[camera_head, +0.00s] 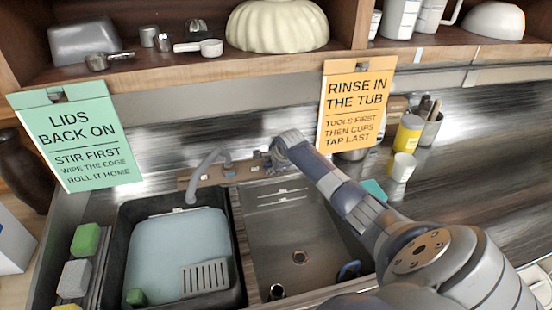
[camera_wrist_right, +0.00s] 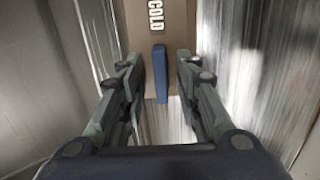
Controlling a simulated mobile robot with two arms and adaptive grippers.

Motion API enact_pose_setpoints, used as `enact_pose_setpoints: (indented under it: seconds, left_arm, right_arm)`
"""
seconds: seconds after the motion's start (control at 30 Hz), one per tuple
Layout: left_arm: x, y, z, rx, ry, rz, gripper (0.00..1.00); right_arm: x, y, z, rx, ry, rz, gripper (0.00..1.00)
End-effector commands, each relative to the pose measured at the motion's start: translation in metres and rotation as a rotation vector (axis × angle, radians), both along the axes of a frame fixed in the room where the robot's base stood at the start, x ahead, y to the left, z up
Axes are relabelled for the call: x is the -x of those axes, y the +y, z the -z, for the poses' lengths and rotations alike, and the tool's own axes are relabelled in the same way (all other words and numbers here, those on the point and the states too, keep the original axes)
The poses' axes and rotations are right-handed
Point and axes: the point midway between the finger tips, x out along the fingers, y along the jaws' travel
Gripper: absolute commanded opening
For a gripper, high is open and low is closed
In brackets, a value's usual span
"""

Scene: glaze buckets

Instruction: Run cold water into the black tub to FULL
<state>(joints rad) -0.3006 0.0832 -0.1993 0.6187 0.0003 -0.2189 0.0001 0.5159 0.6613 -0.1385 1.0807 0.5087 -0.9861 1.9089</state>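The black tub (camera_head: 238,285) stands in the left basin and holds pale blue water (camera_head: 170,245). A FULL mark cannot be made out. The grey spout (camera_head: 206,165) arches over the tub's back edge; I cannot tell whether water is running from it. The COLD label (camera_wrist_right: 155,16) and a blue lever (camera_wrist_right: 160,72) show on the brown tap panel (camera_wrist_right: 181,20) in the right wrist view. My right gripper (camera_head: 266,166) is at the panel's right end. Its fingers (camera_wrist_right: 160,88) are open either side of the lever, with gaps showing. My left gripper is out of view.
A slotted grey piece (camera_head: 205,277) and a green block (camera_head: 136,297) are in the tub. The steel right basin (camera_head: 290,225) looks mostly empty. Sponges (camera_head: 86,239) lie left of the tub. Hanging signs (camera_head: 70,140) and a yellow container (camera_head: 408,134) are nearby.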

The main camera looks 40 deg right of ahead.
Motion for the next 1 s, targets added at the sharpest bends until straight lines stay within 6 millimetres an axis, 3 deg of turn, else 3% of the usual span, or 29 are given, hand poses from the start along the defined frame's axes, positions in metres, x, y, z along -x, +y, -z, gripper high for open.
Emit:
enact_pose_setpoints:
  seconds: [0.7,1.0]
  left_arm:
    - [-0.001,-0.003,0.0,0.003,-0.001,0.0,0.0]
    - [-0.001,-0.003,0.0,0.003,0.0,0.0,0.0]
  right_arm:
    - [0.052,0.02,-0.074,0.001,0.0,-0.001,0.31]
    - [0.064,0.026,-0.091,-0.001,0.002,0.001,0.31]
